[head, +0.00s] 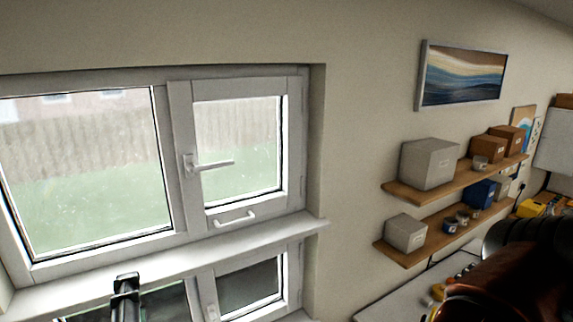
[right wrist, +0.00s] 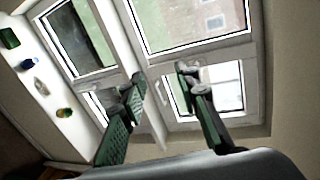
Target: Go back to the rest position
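My right gripper (right wrist: 161,78) is open in the right wrist view. Its two green-padded fingers stand apart with nothing between them, in front of the white window frame. In the head view, a dark arm of mine crosses the lower right corner, and its gripper is not visible there. A black gripper part (head: 125,285), apparently my left gripper, rises from the bottom edge at lower left, in front of the windowsill. I cannot tell whether it is open or shut.
The window's lever handle (head: 213,163) lies horizontal, and its sash looks closed. The sill (head: 180,255) juts out below. Wooden shelves (head: 450,222) with boxes are on the right wall, above a white worktop (head: 400,300). Small items stand on a white ledge (right wrist: 75,120) at left in the wrist view.

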